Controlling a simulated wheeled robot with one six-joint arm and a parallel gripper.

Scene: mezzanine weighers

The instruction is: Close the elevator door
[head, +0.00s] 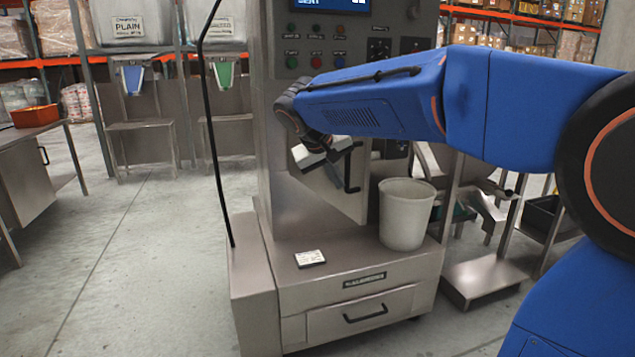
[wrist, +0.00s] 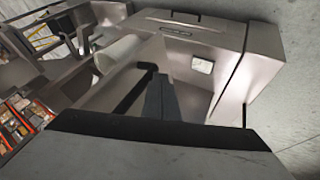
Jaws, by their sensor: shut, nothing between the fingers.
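The elevator door (head: 340,205) is a small grey metal panel with a black bar handle (head: 353,172), low on the front of a steel machine cabinet. It appears to stand out at an angle from the cabinet front, so it looks partly open; how far is hard to tell. My gripper (head: 336,180) is shut and empty, in front of the panel and just left of the handle. In the wrist view my dark fingers (wrist: 160,82) point over the panel, beside the black handle (wrist: 133,90). Whether they touch the panel cannot be told.
A white bucket (head: 406,213) and a small white card (head: 310,258) rest on the machine's base ledge, above a drawer (head: 362,317). A thin black cable (head: 212,130) hangs left of the cabinet. Steel stands (head: 487,275) are at right. The floor at left is open.

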